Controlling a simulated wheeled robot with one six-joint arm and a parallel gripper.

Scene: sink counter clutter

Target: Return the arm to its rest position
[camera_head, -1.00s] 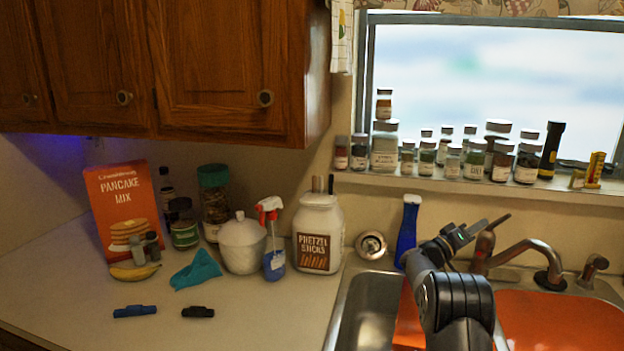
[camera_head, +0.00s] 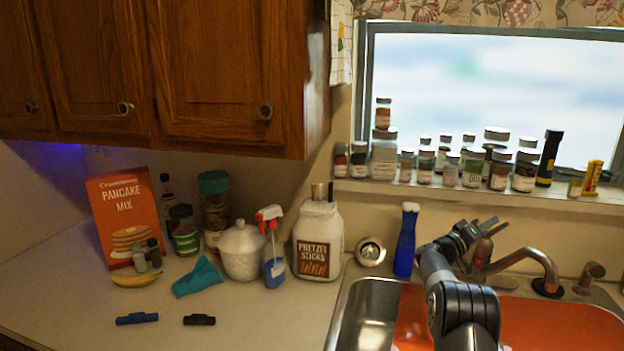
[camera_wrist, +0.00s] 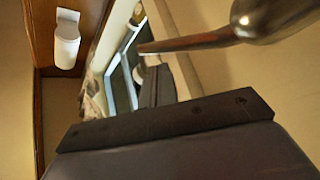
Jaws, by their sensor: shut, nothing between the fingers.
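My gripper (camera_head: 488,228) is above the sink, at the end of my raised arm, in front of the window wall. It points up and to the right, close to the bronze faucet (camera_head: 530,250), which is partly behind it. Its fingers are shut and hold nothing. The wrist view is tilted and shows a dark gripper part (camera_wrist: 165,120) across the lower half. A metal spout-like piece (camera_wrist: 200,40) crosses the top of that view.
A blue bottle (camera_head: 405,240) stands left of my arm. Several jars line the sill (camera_head: 440,190). A pretzel jar (camera_head: 318,240), spray bottle (camera_head: 273,255) and pancake mix box (camera_head: 124,215) stand on the left counter.

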